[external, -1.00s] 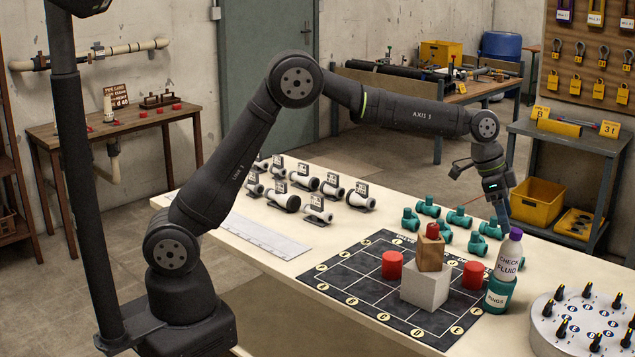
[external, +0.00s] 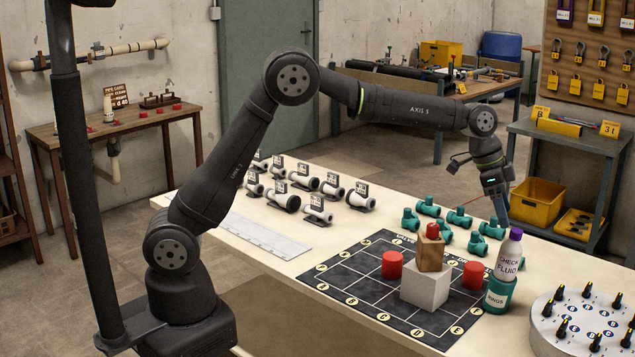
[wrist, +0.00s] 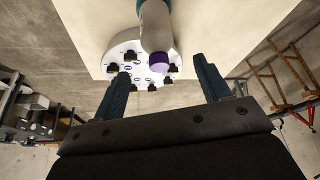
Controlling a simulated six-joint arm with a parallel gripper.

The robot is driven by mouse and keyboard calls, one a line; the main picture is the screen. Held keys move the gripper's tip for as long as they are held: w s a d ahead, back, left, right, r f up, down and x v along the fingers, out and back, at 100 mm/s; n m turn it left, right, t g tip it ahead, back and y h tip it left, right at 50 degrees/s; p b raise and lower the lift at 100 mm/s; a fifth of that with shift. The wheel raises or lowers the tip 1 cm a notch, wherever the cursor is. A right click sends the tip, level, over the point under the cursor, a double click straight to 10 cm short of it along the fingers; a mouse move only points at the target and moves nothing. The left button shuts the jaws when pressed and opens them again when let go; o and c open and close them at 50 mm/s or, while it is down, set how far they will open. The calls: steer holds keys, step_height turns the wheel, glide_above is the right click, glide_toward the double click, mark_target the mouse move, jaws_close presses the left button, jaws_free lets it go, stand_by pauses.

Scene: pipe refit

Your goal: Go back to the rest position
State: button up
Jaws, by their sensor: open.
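My gripper (external: 501,212) is at the far right end of my outstretched arm, just behind the check fluid bottle (external: 509,256). In the wrist view, my gripper's two fingers (wrist: 160,88) are apart with nothing between them. The bottle has a purple cap (wrist: 159,62) and stands upright in a teal rings holder (external: 497,295) on the table. In the wrist view it lies beyond the fingertips, and whether anything touches it I cannot tell.
A dark grid mat (external: 345,287) bears a grey block (external: 425,288), a wooden block (external: 431,254) and red cylinders (external: 392,265). Teal fittings (external: 459,217) lie behind. A round dial board (external: 583,325) is at front right. White labelled fittings (external: 318,212) stand at the back left.

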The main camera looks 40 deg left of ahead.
mark_target(514, 237)
steer(key=x, duration=1)
steer(key=shift+s+a+f, duration=0.1)
steer(key=shift+a, duration=0.1)
step_height(514, 237, up, 2)
steer(key=shift+r, duration=0.3)
